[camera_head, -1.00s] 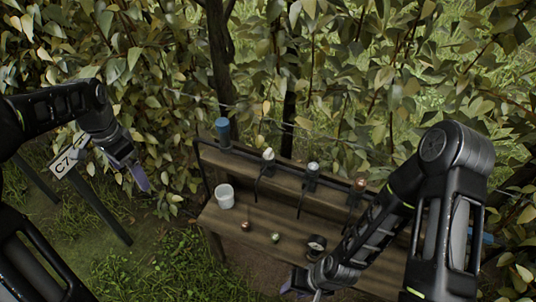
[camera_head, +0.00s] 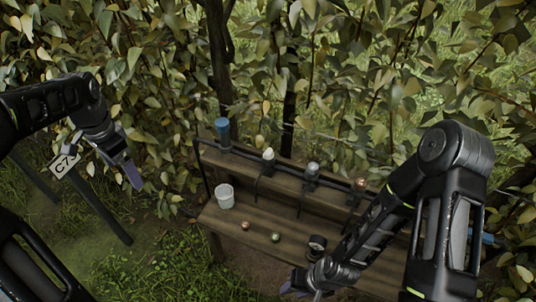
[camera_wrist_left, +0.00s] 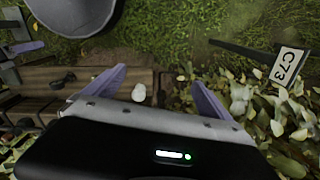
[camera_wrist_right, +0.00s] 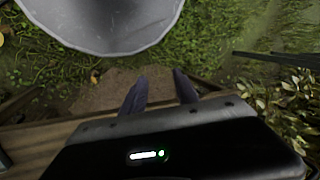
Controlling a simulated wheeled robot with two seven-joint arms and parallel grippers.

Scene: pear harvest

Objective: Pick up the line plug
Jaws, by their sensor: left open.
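Small pieces lie on the lower plank of a wooden bench in the head view: a reddish-brown one (camera_head: 246,226), a greenish one (camera_head: 276,237) and a dark round gauge-like piece (camera_head: 317,243). I cannot tell which, if any, is the line plug. My left gripper (camera_head: 120,172) is open and empty, in the air left of the bench. Its fingers are spread wide in the left wrist view (camera_wrist_left: 156,92). My right gripper (camera_head: 302,284) is low at the bench's front. In the right wrist view its fingers (camera_wrist_right: 159,90) stand apart with nothing visible between them.
A white cup (camera_head: 225,196) stands at the bench's left end. A dark rail behind it carries a blue fitting (camera_head: 222,131), a pale one (camera_head: 268,155), a grey one (camera_head: 312,171) and a copper one (camera_head: 361,183). A C73 sign (camera_head: 65,161) stands left. Leafy branches crowd behind.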

